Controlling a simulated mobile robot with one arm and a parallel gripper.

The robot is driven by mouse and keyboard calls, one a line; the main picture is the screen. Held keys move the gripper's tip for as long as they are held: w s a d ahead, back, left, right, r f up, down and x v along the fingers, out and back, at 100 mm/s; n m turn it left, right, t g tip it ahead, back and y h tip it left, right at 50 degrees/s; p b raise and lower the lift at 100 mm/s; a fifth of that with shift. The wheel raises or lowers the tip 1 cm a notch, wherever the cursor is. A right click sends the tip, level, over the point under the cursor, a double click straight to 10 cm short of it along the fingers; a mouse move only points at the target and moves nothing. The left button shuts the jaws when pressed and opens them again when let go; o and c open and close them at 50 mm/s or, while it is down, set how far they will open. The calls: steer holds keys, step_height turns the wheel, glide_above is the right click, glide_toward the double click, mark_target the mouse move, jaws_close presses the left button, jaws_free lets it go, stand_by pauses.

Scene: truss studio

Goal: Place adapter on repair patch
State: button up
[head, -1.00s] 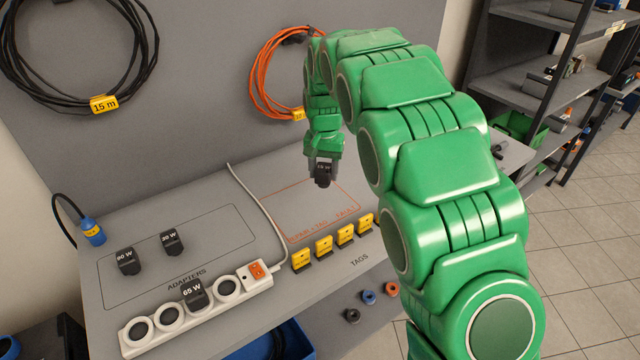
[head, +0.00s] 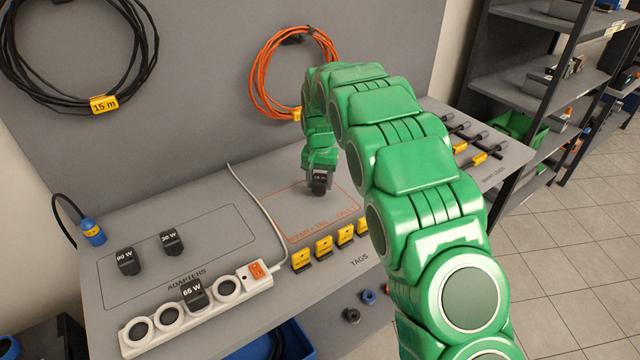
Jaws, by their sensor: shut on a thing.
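My gripper (head: 319,178) is shut on a black adapter (head: 319,184) with a small white label too small to read surely. The adapter is upright, over the back part of the repair patch (head: 290,222), an orange-outlined area on the grey bench. I cannot tell whether it touches the surface. Other black adapters stay apart: one marked 90 W (head: 128,261) and one marked 30 W (head: 171,243) stand in the outlined adapters area, and one marked 65 W (head: 195,294) sits on the white power strip (head: 137,344). My arm hides part of the bench right of the patch.
Several yellow tags (head: 323,246) stand along the patch's front edge. A white cable (head: 258,203) runs along its left side. An orange cable coil (head: 268,95) hangs on the panel behind. Black leads with yellow labels (head: 479,158) lie at the bench's right end.

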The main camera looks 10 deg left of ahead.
steer(key=shift+f, duration=0.65)
steer(key=shift+f, duration=0.15)
steer(key=o, duration=1.1)
